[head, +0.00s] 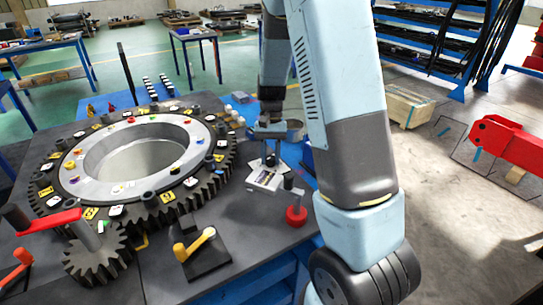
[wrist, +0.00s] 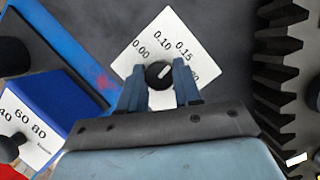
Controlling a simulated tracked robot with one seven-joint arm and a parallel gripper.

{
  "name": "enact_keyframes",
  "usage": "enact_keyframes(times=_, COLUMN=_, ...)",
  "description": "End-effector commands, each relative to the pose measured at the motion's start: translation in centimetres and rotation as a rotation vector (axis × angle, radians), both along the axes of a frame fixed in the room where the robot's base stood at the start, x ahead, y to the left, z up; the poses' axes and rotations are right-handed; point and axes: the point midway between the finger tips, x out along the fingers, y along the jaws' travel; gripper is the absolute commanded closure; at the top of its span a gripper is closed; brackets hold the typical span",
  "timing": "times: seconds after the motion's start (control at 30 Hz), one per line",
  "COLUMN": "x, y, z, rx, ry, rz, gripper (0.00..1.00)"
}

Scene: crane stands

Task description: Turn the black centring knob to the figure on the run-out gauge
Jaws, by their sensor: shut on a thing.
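The black centring knob (wrist: 159,75) sits on a white dial plate (wrist: 136,60) in the wrist view. The plate reads 0.00, 0.10, 0.15, and a figure partly hidden by the right finger. The knob's white mark points up and right, roughly toward 0.15. My gripper (wrist: 160,84) is shut on the knob, one finger on each side. In the head view my gripper (head: 270,158) is down over the white plate (head: 262,180), right of the big gear ring. I cannot pick out the run-out gauge or its figure for sure.
A large toothed ring (head: 62,178) fills the bench's left side. A red knob (head: 296,215) and a yellow-handled lever (head: 195,242) stand nearer. In the wrist view, a blue box (wrist: 50,95) with a white scale reading 40, 60, 80 lies left; gear teeth (wrist: 280,65) rise on the right.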

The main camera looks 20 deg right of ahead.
Motion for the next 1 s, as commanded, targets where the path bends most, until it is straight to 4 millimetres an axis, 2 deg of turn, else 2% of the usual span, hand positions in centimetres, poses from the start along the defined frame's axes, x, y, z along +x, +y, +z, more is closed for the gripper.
enact_keyframes(times=0.3, x=0.20, y=-0.09, z=0.07, rx=-0.001, ry=-0.006, rz=-0.095, gripper=0.97)
enact_keyframes(times=0.77, x=0.18, y=-0.03, z=0.07, rx=0.000, ry=-0.007, rz=-0.106, gripper=0.97)
enact_keyframes(times=0.8, x=0.18, y=-0.03, z=0.07, rx=0.000, ry=-0.007, rz=-0.106, gripper=0.65)
enact_keyframes(times=1.0, x=0.09, y=-0.02, z=0.04, rx=0.001, ry=-0.004, rz=-0.105, gripper=0.46)
